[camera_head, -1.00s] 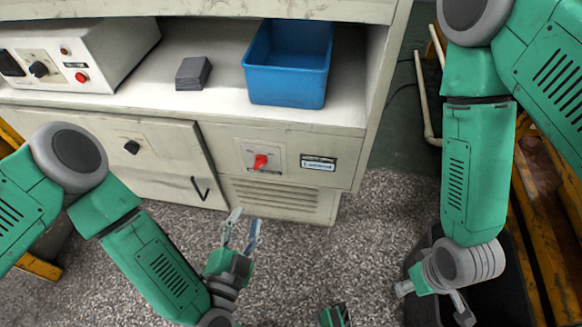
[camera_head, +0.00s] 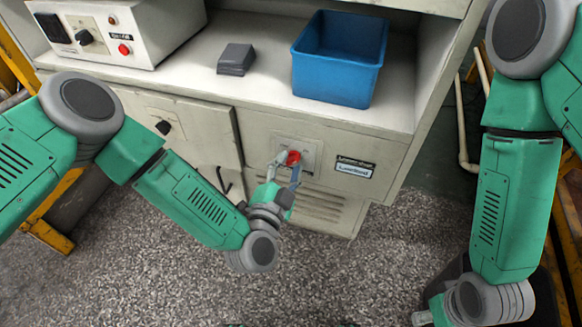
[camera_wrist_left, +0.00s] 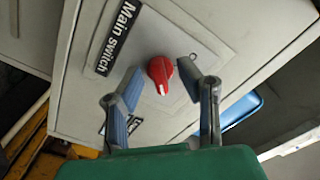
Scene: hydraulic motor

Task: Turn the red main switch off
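The red main switch (camera_head: 294,157) is a rotary knob on a light square plate on the front of the cabinet. It also shows in the left wrist view (camera_wrist_left: 160,71), with its white mark pointing down in that picture, and a "Main Switch" label (camera_wrist_left: 120,38) beside it. My left gripper (camera_head: 283,172) is in front of the switch. In the left wrist view its two fingers (camera_wrist_left: 162,90) are spread on either side of the knob, with gaps on both sides. My right gripper is at the lower right edge (camera_head: 428,312), mostly cut off.
A blue bin (camera_head: 338,62) and a grey block stack (camera_head: 236,59) stand on the shelf above. A control box (camera_head: 120,30) with knobs is at upper left. A vented panel (camera_head: 322,208) lies below the switch. A dark bin (camera_head: 455,270) is by my right arm.

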